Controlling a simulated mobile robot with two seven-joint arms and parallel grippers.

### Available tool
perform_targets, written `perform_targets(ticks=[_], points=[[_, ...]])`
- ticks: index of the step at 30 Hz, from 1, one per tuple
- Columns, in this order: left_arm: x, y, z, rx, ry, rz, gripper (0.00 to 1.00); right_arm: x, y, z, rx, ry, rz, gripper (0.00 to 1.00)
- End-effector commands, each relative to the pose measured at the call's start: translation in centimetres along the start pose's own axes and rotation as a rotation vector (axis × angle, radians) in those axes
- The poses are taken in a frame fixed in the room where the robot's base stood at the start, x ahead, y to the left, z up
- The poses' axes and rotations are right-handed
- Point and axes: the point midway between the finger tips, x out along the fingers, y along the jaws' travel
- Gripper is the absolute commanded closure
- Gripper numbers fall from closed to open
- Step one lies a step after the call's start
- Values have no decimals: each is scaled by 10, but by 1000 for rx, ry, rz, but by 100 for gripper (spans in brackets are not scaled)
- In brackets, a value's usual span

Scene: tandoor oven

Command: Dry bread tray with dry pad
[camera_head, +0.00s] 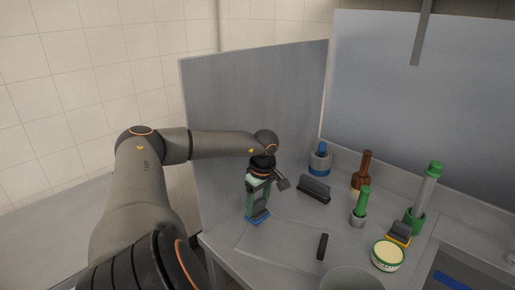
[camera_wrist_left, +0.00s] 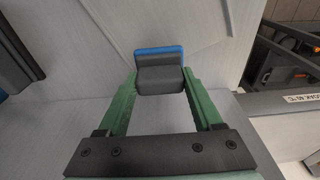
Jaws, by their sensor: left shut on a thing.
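My left gripper (camera_head: 257,200) is shut on a pad with a dark grey grip and a blue bottom (camera_head: 257,219). In the left wrist view the pad (camera_wrist_left: 160,72) sits between the tips of the green fingers (camera_wrist_left: 160,88), its blue side facing away from the gripper. In the head view the pad is low over the left part of the counter; I cannot tell if it touches. A flat grey sheet with thin edge lines (camera_head: 288,245), probably the bread tray, lies right of the pad. It blends with the counter. My right gripper is not in view.
A round tub (camera_head: 388,256) is at right. A metal panel (camera_head: 255,115) borders the back left.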

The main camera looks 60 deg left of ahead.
Motion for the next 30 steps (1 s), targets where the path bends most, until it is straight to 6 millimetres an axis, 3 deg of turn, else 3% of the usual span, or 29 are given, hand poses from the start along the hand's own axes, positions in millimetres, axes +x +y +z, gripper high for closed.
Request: perform_targets(ticks=[16, 30], points=[[-48, -4, -6, -17, 0, -1, 85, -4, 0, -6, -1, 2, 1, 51], [-53, -4, -7, -18, -1, -3, 85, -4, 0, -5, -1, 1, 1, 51]])
